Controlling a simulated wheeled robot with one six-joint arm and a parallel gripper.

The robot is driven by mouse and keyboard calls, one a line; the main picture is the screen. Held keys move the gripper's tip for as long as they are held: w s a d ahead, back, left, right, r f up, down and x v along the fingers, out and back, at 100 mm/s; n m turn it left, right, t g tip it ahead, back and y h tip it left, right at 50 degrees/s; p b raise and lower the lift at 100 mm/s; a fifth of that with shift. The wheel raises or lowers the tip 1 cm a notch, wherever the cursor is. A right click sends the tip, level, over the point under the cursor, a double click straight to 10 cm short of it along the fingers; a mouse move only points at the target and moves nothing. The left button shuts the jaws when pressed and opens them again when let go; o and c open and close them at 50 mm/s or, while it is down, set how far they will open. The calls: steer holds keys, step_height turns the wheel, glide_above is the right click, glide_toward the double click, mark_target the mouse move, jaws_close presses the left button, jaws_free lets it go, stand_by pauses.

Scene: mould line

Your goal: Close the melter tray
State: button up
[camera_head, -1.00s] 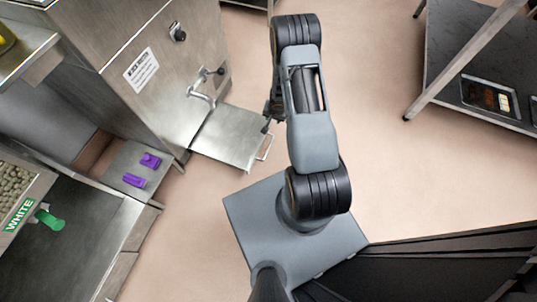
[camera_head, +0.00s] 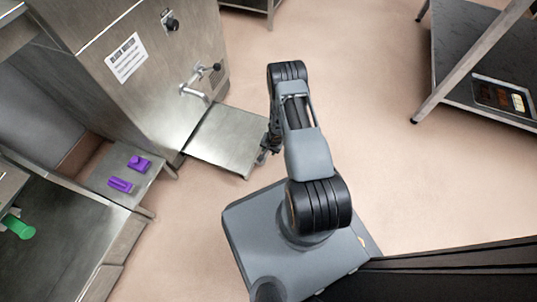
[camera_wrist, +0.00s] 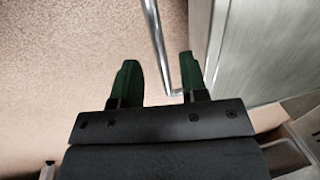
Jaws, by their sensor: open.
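The melter tray (camera_head: 222,138) is a flat steel plate sticking out from the base of the steel melter (camera_head: 135,75), so it stands open. My gripper (camera_head: 266,152) is at the tray's outer edge, and it hides the handle in the head view. In the wrist view, my gripper (camera_wrist: 160,70) has two green fingers spread apart. The thin metal handle (camera_wrist: 155,40) of the tray passes between the fingers, closer to the right one; contact cannot be told. The tray (camera_wrist: 262,50) also shows at the right of the wrist view.
A tap (camera_head: 195,92) juts from the melter above the tray. A low steel shelf (camera_head: 120,182) with purple pieces (camera_head: 140,163) stands to its left. A dark-topped table (camera_head: 470,60) stands at right. The floor (camera_head: 370,130) between is clear.

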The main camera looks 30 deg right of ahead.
steer(key=shift+w+a+f+b, duration=0.1)
steer(key=shift+f+b, duration=0.15)
steer(key=shift+f, duration=0.4)
steer(key=shift+w+a+f+b, duration=0.1)
steer(key=shift+f+b, duration=0.1)
steer(key=shift+f, duration=0.4)
steer(key=shift+c, duration=0.3)
jaws_close()
